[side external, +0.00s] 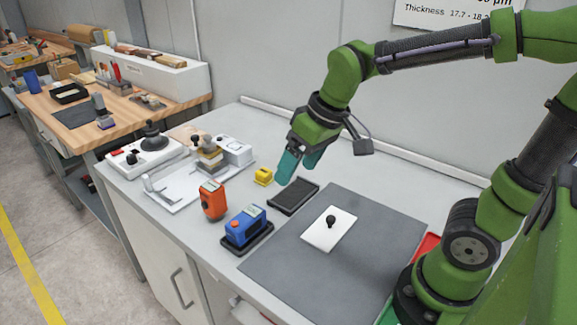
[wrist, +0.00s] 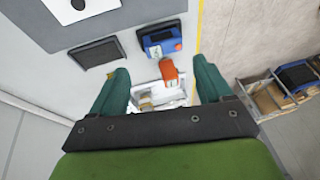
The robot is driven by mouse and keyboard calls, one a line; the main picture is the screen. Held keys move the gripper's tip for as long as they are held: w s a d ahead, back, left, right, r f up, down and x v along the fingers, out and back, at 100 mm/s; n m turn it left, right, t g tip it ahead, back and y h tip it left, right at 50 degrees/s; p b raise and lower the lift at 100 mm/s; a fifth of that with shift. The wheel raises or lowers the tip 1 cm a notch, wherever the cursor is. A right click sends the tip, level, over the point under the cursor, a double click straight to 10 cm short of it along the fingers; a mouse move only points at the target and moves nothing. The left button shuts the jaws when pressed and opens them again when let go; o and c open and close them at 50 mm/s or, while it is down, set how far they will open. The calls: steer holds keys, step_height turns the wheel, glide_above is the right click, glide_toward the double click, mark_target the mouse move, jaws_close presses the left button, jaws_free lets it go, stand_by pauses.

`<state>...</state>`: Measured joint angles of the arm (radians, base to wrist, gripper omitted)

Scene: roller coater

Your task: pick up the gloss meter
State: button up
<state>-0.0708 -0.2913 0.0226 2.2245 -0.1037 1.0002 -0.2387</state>
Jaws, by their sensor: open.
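A blue boxy meter (side external: 242,228) with a small display on top, which looks like the gloss meter, sits upright on a black base near the front edge of the bench. It also shows in the wrist view (wrist: 161,40), beyond the fingertips. An orange handheld device (side external: 213,199) stands to its left; in the wrist view the orange device (wrist: 169,72) lies between the fingers in the picture. My gripper (side external: 297,174) is open and empty, raised above the back of the bench, apart from both devices. Its teal fingers (wrist: 160,68) frame the wrist view.
An empty-looking black tray (side external: 293,196) lies right of the blue meter. A small yellow item (side external: 263,176) is behind. A white coating machine (side external: 165,192) fills the left end. A grey mat (side external: 290,260) carries a white sheet (side external: 318,236) with a black knob.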

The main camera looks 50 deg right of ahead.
mark_target(245, 216)
steer(key=w+a+f+n+g+h, duration=0.1)
steer(key=w+a+f+n+g, duration=0.1)
steer(key=w+n, duration=0.55)
steer(key=w+a+f+n+g+h, duration=0.15)
steer(key=w+n, duration=0.35)
steer(key=n, duration=0.6)
steer(key=shift+g+y, duration=0.25)
steer(key=shift+y, duration=0.1)
step_height(245, 216, down, 11)
steer(key=shift+d+f, duration=0.1)
steer(key=shift+w+f, duration=0.1)
steer(key=shift+f, duration=2.75)
steer(key=c, duration=1.3)
